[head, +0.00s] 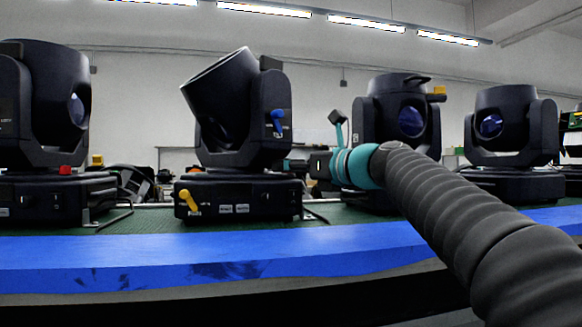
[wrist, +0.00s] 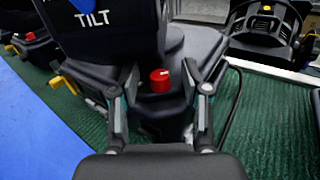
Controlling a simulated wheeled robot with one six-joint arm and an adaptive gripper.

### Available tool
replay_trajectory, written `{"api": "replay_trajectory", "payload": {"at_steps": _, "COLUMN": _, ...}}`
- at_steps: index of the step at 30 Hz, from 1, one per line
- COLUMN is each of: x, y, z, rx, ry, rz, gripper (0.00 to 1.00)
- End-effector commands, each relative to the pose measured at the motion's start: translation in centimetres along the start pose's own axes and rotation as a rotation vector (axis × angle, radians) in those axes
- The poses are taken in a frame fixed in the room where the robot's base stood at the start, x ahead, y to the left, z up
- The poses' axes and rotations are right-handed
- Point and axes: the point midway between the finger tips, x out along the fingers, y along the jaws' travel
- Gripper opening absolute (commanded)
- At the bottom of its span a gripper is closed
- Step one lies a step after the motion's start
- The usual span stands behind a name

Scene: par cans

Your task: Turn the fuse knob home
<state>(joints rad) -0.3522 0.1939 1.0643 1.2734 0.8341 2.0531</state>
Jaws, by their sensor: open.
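A red knob (wrist: 160,80), which I take to be the fuse knob, sits on the dark base of a moving-head lamp in the wrist view. A small pale mark shows near its top. My gripper (wrist: 160,96) is open, with one finger on each side of the knob. Gaps show between the knob and both fingers, so it is not gripped. In the head view my gripper (head: 291,165) is at the right side of the second lamp (head: 240,190), and the knob there is hidden from view.
The lamp has a blue lever (head: 278,122) and a yellow lever (head: 187,199). Other lamps stand to the left (head: 45,110) and right (head: 510,130), with another close behind my arm (head: 400,115). A blue edge (head: 200,255) runs along the front of the green surface (head: 150,219).

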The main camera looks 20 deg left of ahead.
Motion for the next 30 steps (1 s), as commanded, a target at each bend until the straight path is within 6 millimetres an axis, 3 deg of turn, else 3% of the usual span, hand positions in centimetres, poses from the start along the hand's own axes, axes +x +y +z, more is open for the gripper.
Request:
{"api": "replay_trajectory", "payload": {"at_steps": 1, "x": -0.01, "y": -0.01, "z": 0.0, "rx": 0.0, "ry": 0.0, "rz": 0.0, "gripper": 0.44}}
{"api": "replay_trajectory", "payload": {"at_steps": 6, "x": -0.03, "y": -0.01, "z": 0.0, "rx": 0.0, "ry": 0.0, "rz": 0.0, "gripper": 0.02}}
{"api": "replay_trajectory", "payload": {"at_steps": 7, "x": -0.03, "y": -0.01, "z": 0.0, "rx": 0.0, "ry": 0.0, "rz": 0.0, "gripper": 0.0}}
{"api": "replay_trajectory", "payload": {"at_steps": 19, "x": -0.05, "y": -0.17, "z": 0.31, "rx": 0.001, "ry": 0.004, "rz": 0.05, "gripper": 0.0}}
{"api": "replay_trajectory", "payload": {"at_steps": 30, "x": 0.07, "y": -0.57, "z": 0.87, "rx": 0.006, "ry": 0.019, "rz": 0.31, "gripper": 0.0}}
